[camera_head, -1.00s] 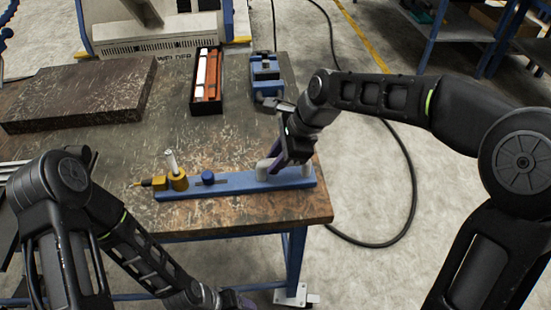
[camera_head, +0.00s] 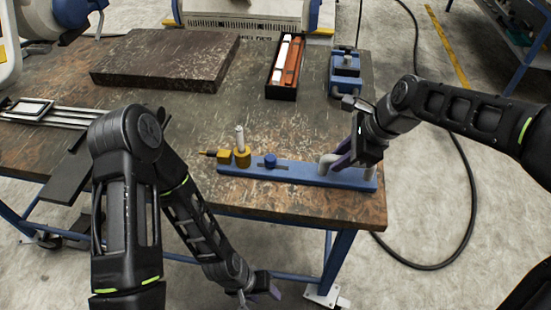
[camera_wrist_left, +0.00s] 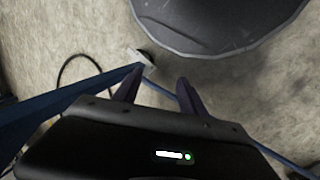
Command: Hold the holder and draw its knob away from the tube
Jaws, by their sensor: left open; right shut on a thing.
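The holder is a long blue bar (camera_head: 300,173) lying on the table near its front edge. At its left end a brass-coloured block carries an upright pale tube (camera_head: 239,139). A brass knob (camera_head: 209,153) sticks out to the left of that block. A blue knob (camera_head: 270,160) stands on the bar right of the tube. My right gripper (camera_head: 346,160) is shut on the grey handle (camera_head: 327,167) at the bar's right part. My left gripper (camera_head: 262,294) is open and empty, low in front of the table; its fingers also show over the floor in the left wrist view (camera_wrist_left: 160,84).
A dark slab (camera_head: 165,60) lies at the back left of the table. A black box (camera_head: 284,68) with white and red bars and a blue vise-like device (camera_head: 345,75) stand at the back. The front table edge lies between my left gripper and the holder.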

